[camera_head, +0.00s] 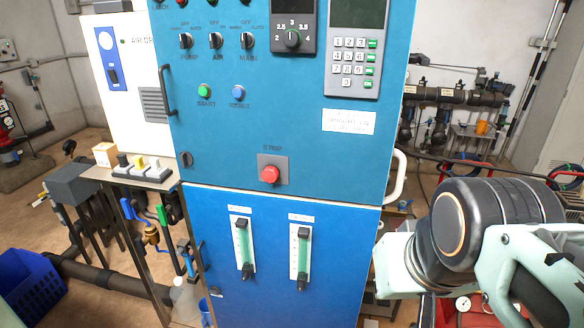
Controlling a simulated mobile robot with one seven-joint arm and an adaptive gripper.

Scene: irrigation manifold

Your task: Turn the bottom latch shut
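The blue control cabinet (310,180) stands in the middle, with an upper door and a lower door (265,290). A small dark latch (185,160) sits at the lower left edge of the upper door. A small latch-like fitting (216,292) shows at the left edge of the lower door, too small to tell its turn. I cannot tell for sure which is the bottom latch. Both doors look closed or nearly so. Part of my arm shows at the lower right, beside the cabinet; my gripper is not in the picture.
The upper door carries a long dark handle (166,91), a red stop button (271,174), knobs and a keypad (354,62). Two flow gauges (301,255) are on the lower door. A small side table (130,178) and pipes crowd the left. A white curved handle (399,177) juts out right.

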